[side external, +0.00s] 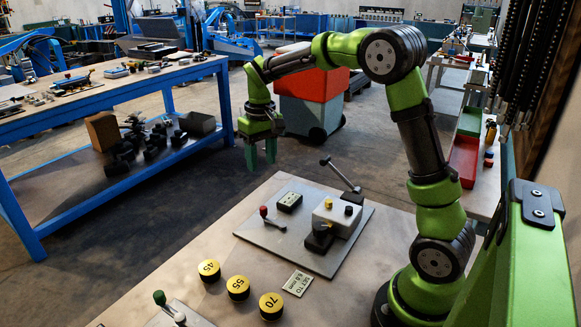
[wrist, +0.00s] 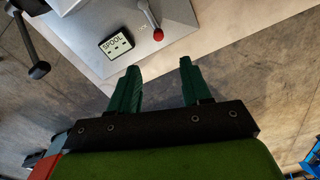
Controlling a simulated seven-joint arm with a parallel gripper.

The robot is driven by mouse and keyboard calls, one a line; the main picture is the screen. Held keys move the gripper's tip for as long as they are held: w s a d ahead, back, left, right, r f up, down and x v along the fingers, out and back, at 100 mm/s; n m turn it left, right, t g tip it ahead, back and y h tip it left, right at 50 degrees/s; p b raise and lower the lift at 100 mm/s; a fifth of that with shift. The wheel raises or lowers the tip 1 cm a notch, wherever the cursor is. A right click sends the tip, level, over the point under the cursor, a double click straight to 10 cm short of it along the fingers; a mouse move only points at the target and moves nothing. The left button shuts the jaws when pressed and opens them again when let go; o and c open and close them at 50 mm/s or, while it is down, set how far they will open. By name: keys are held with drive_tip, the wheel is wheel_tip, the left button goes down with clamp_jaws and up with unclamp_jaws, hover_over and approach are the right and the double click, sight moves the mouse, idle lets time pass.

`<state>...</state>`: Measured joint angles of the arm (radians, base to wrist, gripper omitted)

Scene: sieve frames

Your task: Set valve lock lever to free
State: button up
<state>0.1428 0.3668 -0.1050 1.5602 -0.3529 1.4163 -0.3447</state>
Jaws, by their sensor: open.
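A grey plate (side external: 270,238) on the bench carries a pale valve block (side external: 337,217). A long dark lever (side external: 341,174) with a black knob rises tilted behind the block; it also shows at upper left in the wrist view (wrist: 26,44). A short lever with a red knob (side external: 264,211) stands at the plate's left; it also shows in the wrist view (wrist: 149,18). I cannot tell which is the valve lock lever, and no "free" mark is readable. My gripper (side external: 262,164) is open and empty, pointing down above and beyond the plate's far-left side, apart from both levers.
A small sign reading "SPOOL" (wrist: 116,43) sits near the red-knobbed lever. Yellow discs marked 45 (side external: 209,268), 55 (side external: 238,286) and 70 (side external: 271,304) lie in front, beside a "SET TO" card (side external: 298,283). A green-knobbed lever (side external: 160,298) is at front left.

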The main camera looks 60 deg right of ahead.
sight(264, 207)
drive_tip(key=shift+n, duration=0.3)
drive_tip(key=f, duration=1.5)
drive_tip(key=shift+w+d+f, duration=0.2)
drive_tip(key=shift+w, duration=0.05)
clamp_jaws()
